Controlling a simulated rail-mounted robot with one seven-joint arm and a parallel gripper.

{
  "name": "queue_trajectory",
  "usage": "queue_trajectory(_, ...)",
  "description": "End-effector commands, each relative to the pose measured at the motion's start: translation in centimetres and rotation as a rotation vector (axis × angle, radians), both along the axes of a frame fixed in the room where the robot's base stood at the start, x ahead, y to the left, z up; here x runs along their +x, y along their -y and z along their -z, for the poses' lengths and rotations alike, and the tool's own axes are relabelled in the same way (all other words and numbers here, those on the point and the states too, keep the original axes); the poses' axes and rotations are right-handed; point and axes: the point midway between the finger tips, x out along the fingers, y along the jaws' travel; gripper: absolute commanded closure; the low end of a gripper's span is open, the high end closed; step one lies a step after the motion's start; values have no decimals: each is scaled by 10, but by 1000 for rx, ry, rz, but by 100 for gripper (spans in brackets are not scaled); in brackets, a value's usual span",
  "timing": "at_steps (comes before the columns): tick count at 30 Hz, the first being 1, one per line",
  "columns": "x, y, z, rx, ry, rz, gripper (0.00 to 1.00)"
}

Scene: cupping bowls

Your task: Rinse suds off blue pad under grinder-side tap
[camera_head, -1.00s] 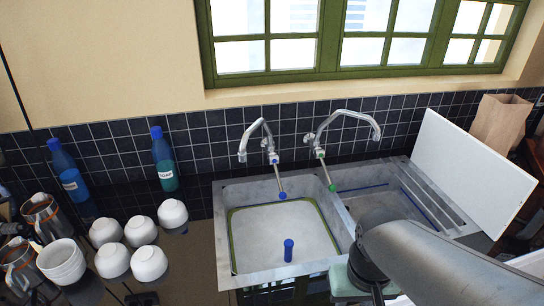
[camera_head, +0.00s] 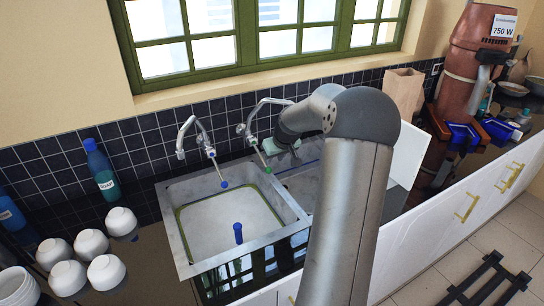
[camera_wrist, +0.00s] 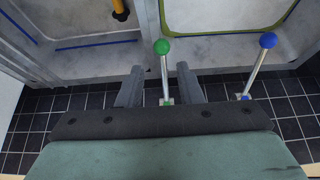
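Two curved metal taps stand at the back wall. The right tap (camera_head: 250,122), nearer the brown grinder (camera_head: 470,60), has a green-tipped lever (camera_head: 262,158); the left tap (camera_head: 190,130) has a blue-tipped lever (camera_head: 221,177). My gripper (camera_wrist: 160,82) is open in the wrist view. Its fingers stand apart on either side of the green lever's stem (camera_wrist: 164,72), with the green knob beyond them. Whether either finger touches the stem I cannot tell.
A white board (camera_head: 407,155) and paper bag (camera_head: 403,90) stand right. The blue-tipped lever is close beside my gripper.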

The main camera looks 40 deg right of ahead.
Motion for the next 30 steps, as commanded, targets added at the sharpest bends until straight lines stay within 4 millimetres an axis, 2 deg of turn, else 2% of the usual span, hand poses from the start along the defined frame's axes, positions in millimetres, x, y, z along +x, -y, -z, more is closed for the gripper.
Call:
queue_trajectory(8,10,0,22,1,-2,-3,67)
queue_trajectory(20,36,5,74,2,-3,-1,67)
queue_trajectory(23,35,6,69,0,-2,0,90)
queue_trajectory(30,35,5,64,2,-11,-1,90)
